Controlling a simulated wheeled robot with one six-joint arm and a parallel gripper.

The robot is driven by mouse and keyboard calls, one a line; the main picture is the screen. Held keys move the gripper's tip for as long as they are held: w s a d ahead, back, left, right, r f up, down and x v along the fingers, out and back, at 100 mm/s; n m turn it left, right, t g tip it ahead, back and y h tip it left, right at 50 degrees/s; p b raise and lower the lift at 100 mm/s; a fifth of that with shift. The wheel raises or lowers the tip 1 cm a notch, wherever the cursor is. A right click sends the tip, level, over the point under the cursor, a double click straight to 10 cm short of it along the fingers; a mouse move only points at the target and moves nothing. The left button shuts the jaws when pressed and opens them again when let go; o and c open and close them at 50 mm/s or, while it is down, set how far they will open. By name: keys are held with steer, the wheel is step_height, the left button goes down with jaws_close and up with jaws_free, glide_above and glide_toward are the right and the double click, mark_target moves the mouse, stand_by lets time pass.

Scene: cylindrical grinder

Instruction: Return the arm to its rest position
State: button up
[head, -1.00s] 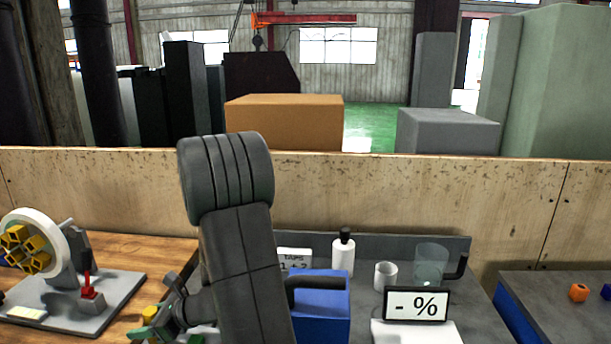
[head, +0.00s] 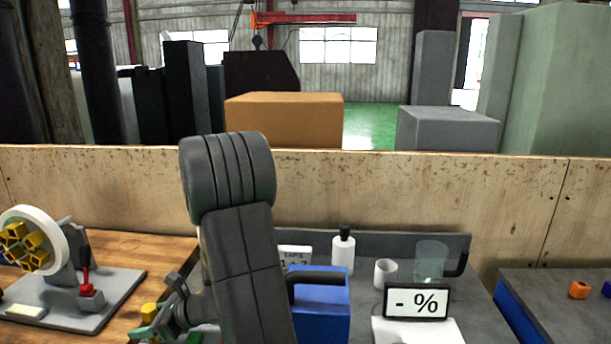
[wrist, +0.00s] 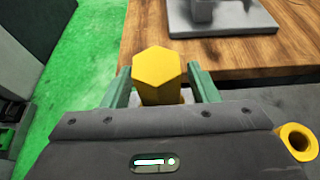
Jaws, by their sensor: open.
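My gripper (wrist: 158,88) is open in the wrist view, with one green finger on each side of a yellow hexagonal piece (wrist: 158,68). A gap shows on both sides of the piece, near the wooden table's edge. In the head view my arm rises in the middle and bends down; my gripper (head: 160,325) is low at left of centre, partly hidden by the arm. The yellow piece (head: 149,311) shows small beside it. I cannot tell what the piece rests on.
A fixture with a white wheel (head: 62,243) of yellow hexagonal parts and a red lever (head: 85,270) stands at left. A wooden wall (head: 400,190) runs behind.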

steer(key=shift+a+r+p, duration=0.2)
steer(key=shift+r+p, duration=4.7)
